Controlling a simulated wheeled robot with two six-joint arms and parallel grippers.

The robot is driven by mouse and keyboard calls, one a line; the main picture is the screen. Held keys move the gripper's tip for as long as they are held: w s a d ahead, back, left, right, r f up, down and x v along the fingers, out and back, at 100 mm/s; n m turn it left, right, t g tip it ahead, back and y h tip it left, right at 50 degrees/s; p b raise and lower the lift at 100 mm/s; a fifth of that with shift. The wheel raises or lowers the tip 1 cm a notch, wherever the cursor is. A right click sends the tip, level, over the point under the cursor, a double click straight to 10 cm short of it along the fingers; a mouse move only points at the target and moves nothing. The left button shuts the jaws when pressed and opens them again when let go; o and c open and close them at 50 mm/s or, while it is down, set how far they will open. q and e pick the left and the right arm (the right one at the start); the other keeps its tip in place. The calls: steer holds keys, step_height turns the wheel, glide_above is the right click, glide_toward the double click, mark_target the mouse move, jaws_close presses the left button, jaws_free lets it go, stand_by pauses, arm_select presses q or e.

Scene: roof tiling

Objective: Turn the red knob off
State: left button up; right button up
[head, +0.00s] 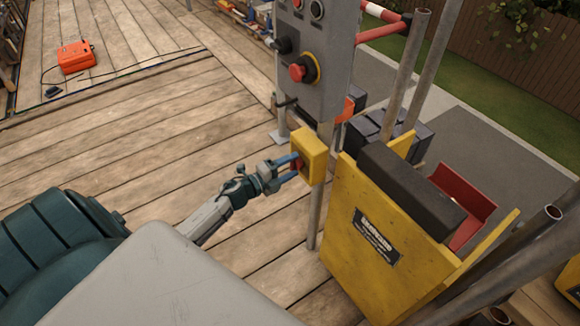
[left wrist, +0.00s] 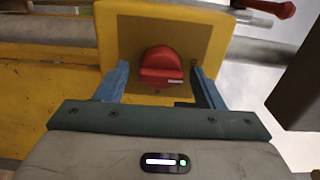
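The red knob (left wrist: 162,65) sits on the front of a yellow switch box (left wrist: 208,30), which is fixed to a grey post. Its grip bar lies roughly crosswise in the left wrist view, with a pale mark at its right end. In the head view the yellow box (head: 314,152) is near the middle, and the knob (head: 297,165) is partly hidden by my fingers. My left gripper (head: 289,168) is open at the box, with its blue fingers on either side of the knob. In the left wrist view gaps show between both fingers and the knob. My right gripper is not in view.
A grey control panel (head: 322,60) with a red button (head: 298,72) stands above the box. A yellow hoist body (head: 360,240) with a black top and metal poles is at the right. An orange case (head: 76,57) lies on the wooden deck. The deck at left is mostly clear.

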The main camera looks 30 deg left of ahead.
arm_select(q)
steer(key=shift+s, duration=0.1)
steer(key=shift+s+a, duration=0.2)
steer(key=shift+s, duration=0.05)
steer(key=b+v, duration=0.2)
steer(key=v, duration=0.8)
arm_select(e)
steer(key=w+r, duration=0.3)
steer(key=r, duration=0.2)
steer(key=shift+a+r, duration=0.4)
